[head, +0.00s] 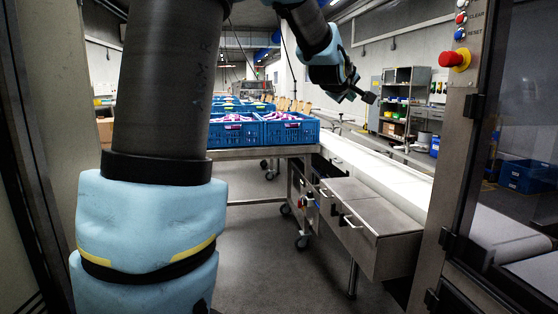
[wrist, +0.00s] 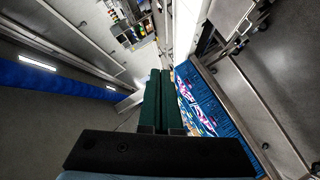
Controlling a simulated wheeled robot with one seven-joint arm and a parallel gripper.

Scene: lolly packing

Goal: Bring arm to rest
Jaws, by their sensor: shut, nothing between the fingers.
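My arm rises in the left of the head view and bends over to the upper right, where my gripper (head: 369,97) hangs in the air above the white conveyor. In the wrist view my gripper's dark green fingers (wrist: 158,85) lie together along their length. My gripper is shut and empty, with nothing touching it. The blue crates stand to the left of it and lower down.
Blue crates (head: 290,130) with pink and white wrapped lollies stand on a metal table. A white conveyor (head: 375,163) runs beside steel drawers (head: 365,220). A post with a red stop button (head: 451,59) and a glass door stand at right. Open floor (head: 262,250) lies ahead.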

